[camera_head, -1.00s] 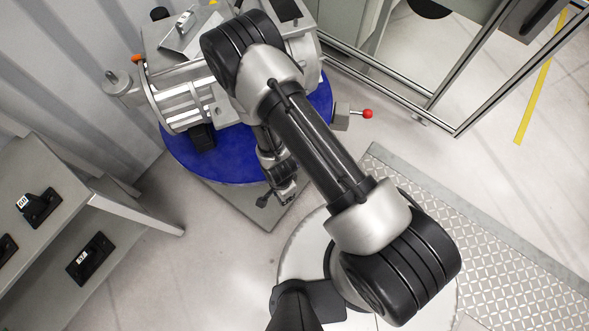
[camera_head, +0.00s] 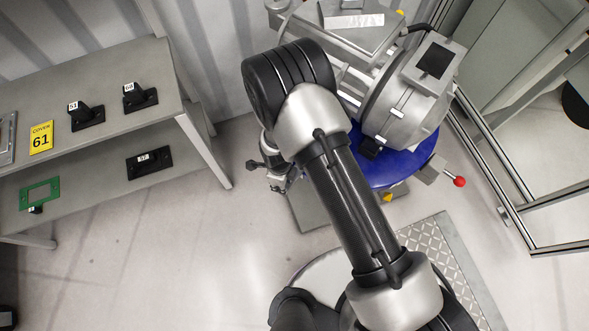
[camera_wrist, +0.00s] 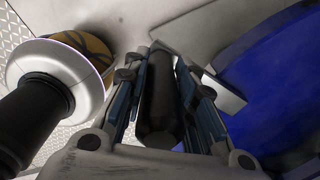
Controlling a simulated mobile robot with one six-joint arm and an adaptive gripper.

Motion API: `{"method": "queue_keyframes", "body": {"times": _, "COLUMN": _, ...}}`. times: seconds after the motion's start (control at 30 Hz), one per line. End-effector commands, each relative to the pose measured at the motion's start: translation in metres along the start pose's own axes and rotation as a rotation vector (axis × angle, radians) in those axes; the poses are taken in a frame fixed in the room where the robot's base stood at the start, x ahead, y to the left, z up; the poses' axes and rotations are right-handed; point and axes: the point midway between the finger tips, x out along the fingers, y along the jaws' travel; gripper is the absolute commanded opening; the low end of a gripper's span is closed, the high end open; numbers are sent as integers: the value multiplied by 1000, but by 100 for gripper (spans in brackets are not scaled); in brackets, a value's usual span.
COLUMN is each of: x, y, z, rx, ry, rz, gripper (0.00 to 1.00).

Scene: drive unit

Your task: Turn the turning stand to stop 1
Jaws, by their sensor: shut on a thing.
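The turning stand's blue round top (camera_head: 415,165) carries the grey drive unit (camera_head: 390,95) in the head view. The blue top also fills the right of the wrist view (camera_wrist: 275,85). My gripper (camera_head: 275,180) is at the stand's left side, partly hidden by my arm. In the wrist view my gripper (camera_wrist: 165,70) is shut on a black rounded handle (camera_wrist: 158,105), which lies lengthwise between its fingers. The handle's join to the stand is hidden. A red-knobbed lever (camera_head: 459,181) sticks out at the stand's right. A yellow mark (camera_head: 388,197) shows at its front edge. No stop number is readable.
A grey shelf unit (camera_head: 110,95) at the left holds black parts, a yellow card marked 61 (camera_head: 40,137) and a green frame (camera_head: 39,195). Metal framing (camera_head: 500,190) stands at the right. Open floor (camera_head: 160,260) lies between the shelf and my base.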

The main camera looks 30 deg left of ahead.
Motion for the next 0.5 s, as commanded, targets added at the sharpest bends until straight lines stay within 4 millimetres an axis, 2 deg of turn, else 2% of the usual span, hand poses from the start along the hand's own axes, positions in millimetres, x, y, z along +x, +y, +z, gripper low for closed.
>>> {"method": "queue_keyframes", "body": {"times": 0.2, "x": 1, "y": -5, "z": 16, "rx": -3, "ry": 3, "rz": 3, "gripper": 0}}
{"method": "queue_keyframes", "body": {"times": 0.5, "x": 1, "y": -8, "z": 23, "rx": -1, "ry": 1, "rz": 0, "gripper": 0}}
